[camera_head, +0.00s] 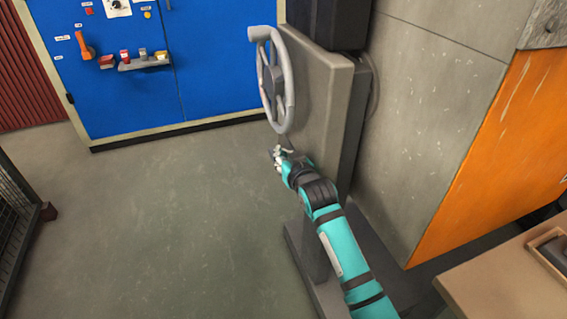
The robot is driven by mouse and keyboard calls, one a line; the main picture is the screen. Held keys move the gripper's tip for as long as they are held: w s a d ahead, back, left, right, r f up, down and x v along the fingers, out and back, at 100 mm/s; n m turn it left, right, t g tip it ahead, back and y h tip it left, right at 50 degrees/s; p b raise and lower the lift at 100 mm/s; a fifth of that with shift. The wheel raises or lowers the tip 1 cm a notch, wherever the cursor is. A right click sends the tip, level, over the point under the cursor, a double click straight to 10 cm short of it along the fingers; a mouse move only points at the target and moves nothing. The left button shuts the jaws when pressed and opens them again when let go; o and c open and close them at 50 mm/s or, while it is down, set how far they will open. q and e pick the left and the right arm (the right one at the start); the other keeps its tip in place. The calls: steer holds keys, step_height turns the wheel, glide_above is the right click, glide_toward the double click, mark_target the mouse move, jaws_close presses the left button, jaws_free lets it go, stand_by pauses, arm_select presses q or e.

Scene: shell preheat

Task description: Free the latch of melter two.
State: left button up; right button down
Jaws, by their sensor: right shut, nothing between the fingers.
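A grey handwheel (270,80) with spokes is mounted on a grey panel (321,105) in the upper middle of the head view. My right arm, teal and black, reaches up from the lower right. My right gripper (277,158) is shut and empty, just below the wheel's lower rim, near the panel's lower left corner. Whether it touches the panel or anything on it cannot be told. I cannot make out a latch; the gripper may cover that spot. My left gripper is not in view.
A blue board (200,75) with an orange handle (85,46) and a small shelf (144,63) stands at the back. A dark mesh frame (12,220) is at the left. A table (490,290) is at lower right. The floor (170,220) left of my arm is clear.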

steer(key=shift+f, duration=0.75)
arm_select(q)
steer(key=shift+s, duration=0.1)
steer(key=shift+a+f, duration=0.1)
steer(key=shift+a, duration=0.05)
arm_select(e)
steer(key=shift+d, duration=0.1)
steer(key=shift+s+f+b, duration=0.1)
steer(key=shift+b, duration=0.25)
steer(key=shift+t, duration=0.3)
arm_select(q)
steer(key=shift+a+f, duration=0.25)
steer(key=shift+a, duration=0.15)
